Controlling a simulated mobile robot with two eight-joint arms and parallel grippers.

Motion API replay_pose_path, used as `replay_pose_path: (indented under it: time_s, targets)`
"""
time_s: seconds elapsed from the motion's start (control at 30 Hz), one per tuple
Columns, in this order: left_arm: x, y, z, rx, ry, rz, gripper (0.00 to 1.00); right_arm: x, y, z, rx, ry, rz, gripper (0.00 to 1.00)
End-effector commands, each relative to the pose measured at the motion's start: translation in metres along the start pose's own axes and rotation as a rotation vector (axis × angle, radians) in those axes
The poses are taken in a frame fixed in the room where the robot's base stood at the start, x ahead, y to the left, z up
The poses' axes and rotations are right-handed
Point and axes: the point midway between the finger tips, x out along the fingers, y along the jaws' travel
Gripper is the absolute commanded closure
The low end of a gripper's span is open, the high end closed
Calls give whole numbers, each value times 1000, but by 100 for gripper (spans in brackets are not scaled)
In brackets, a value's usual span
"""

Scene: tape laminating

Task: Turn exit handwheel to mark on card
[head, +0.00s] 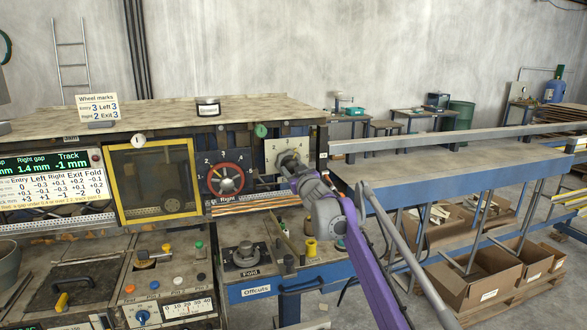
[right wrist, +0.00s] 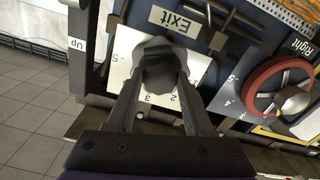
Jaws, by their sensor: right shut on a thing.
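The card (head: 97,108) stands on the machine top at left and reads Entry 3, Left 3, Right 2, Exit 3. The exit handwheel (right wrist: 160,77) is a dark grey knob in front of a white dial plate (head: 272,147), under an "Exit" label (right wrist: 175,20). My right gripper (head: 289,163) is shut on this knob; in the right wrist view its fingers (right wrist: 160,85) lie on either side of it. The digits 2 and 3 show on the plate below the knob there; the knob's pointer is hidden. My left gripper is not in view.
The red-rimmed Right handwheel (head: 225,179) is close to the left of the exit wheel. A yellow-framed window (head: 108,190) and a display panel (head: 50,175) lie further left. A long blue-edged table (head: 450,165) extends right, with cardboard boxes (head: 475,275) below.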

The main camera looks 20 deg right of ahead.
Motion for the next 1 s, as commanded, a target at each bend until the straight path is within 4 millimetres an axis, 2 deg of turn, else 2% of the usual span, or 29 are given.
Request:
replay_pose_path:
  time_s: [0.5, 1.0]
  targets:
    - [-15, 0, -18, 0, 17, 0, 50, 0, 1, -2, -389, 1, 1, 100]
    - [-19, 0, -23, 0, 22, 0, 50, 0, 0, -1, -537, 0, 0, 100]
